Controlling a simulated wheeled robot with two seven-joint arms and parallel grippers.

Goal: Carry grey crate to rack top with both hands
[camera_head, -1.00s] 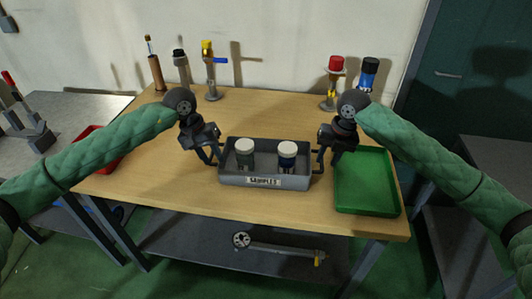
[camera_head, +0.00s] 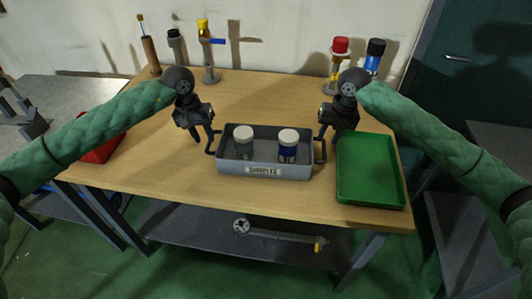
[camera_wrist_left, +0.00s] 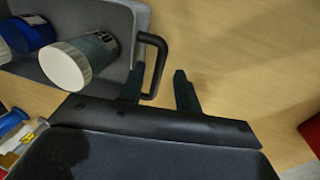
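The grey crate (camera_head: 228,168), labelled "SAMPLES", sits upright on the wooden table (camera_head: 160,170). It holds two white-capped jars, one dark green (camera_head: 244,147) and one blue (camera_head: 288,152). My left gripper (camera_head: 203,137) is open at the crate's left handle (camera_head: 210,146). In the left wrist view, its fingers (camera_wrist_left: 158,92) stand apart, with the dark handle (camera_wrist_left: 161,60) between or just ahead of them. My right gripper (camera_head: 329,135) is at the right handle (camera_head: 321,153) and looks open, though its fingers are small and dark. I cannot identify a rack for certain.
A green tray (camera_head: 371,198) lies close to the crate's right. A red bin (camera_head: 100,150) is at the left. Several coloured-top fittings stand along the back edge, including a yellow-topped one (camera_head: 207,55). A lower shelf (camera_head: 190,225) holds a metal rod-like part (camera_head: 280,237).

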